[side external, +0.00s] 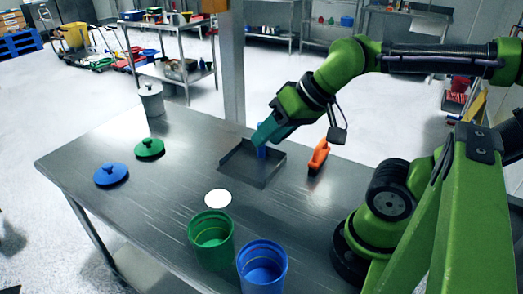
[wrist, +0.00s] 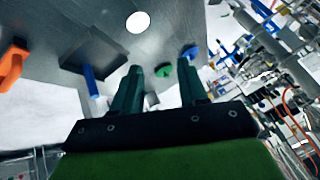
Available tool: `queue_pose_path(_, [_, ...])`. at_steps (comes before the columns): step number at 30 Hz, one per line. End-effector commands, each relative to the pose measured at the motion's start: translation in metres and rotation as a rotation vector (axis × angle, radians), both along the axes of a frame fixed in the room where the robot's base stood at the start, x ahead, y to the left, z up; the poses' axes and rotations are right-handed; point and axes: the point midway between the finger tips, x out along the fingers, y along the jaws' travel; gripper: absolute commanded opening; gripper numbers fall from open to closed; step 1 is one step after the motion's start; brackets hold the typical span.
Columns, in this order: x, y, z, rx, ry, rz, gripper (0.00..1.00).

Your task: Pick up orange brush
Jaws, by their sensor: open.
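The orange brush (side external: 319,155) is on the steel table, right of the dark tray. In the wrist view the orange brush (wrist: 12,66) is at the far left edge, well away from my fingers. My gripper (side external: 260,139) is over the tray and left of the orange brush in the side view.
The tray (side external: 232,172) has raised walls. A white disc (side external: 218,197), a green bucket (side external: 210,238) and a blue bucket (side external: 262,265) are nearer the camera. A green lid (side external: 150,148), a blue lid (side external: 111,174) and a grey canister (side external: 151,101) are at the left.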

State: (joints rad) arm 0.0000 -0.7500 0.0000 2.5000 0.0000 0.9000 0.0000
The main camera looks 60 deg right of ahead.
Motion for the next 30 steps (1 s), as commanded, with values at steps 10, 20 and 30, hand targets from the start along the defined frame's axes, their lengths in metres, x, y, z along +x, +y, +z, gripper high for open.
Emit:
queue_pose_path(10, [0.0, -0.001, 0.0, 0.0, -0.001, -0.004, 0.45])
queue_pose_path(20, [0.018, -0.133, -0.018, 0.092, 0.198, -0.484, 0.45])
queue_pose_path(30, [-0.053, -0.294, -0.031, 0.31, 0.461, -1.109, 0.45])
